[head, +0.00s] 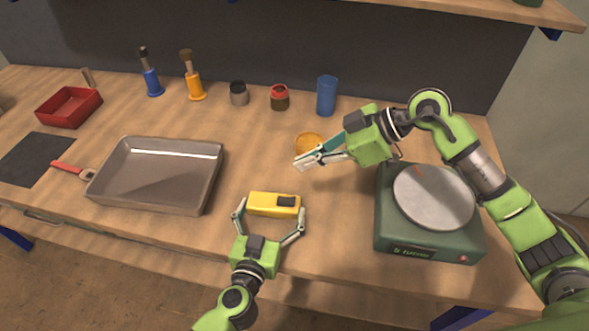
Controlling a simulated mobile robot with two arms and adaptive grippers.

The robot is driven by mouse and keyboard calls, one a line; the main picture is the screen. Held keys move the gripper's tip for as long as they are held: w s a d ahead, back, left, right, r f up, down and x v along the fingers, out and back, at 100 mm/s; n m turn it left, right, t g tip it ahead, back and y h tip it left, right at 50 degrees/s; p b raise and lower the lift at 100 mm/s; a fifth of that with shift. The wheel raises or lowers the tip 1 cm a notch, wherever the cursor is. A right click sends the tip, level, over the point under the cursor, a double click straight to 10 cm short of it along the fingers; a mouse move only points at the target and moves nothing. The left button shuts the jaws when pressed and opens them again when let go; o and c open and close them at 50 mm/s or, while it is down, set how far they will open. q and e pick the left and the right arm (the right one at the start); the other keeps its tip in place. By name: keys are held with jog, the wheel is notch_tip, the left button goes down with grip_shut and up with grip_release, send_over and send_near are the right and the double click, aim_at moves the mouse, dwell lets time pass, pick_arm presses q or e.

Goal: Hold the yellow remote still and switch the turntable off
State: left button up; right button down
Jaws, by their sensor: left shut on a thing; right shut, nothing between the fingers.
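The yellow remote (262,204) lies flat on the table at front centre, with a dark patch on its right part. My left gripper (270,212) is shut on the remote, with one finger at each end of it. The turntable (432,199) stands at the right, a green box with a round grey plate on top and a small red spot on its front right. My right gripper (300,162) is shut and empty above the table, up and to the right of the remote and left of the turntable. It partly covers an orange round thing.
A grey metal tray (122,201) sits left of the remote, with a red-handled tool (66,168) beside it. The orange round thing (309,139), a blue cup (326,96), jars and brushes stand behind. A red box (68,120) is far left. A shelf (500,8) overhangs the back.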

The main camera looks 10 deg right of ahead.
jog(key=shift+d+r, duration=0.2)
jog(key=shift+r, duration=0.1)
pick_arm(q)
jog(key=o, duration=1)
jog(key=shift+s, duration=0.1)
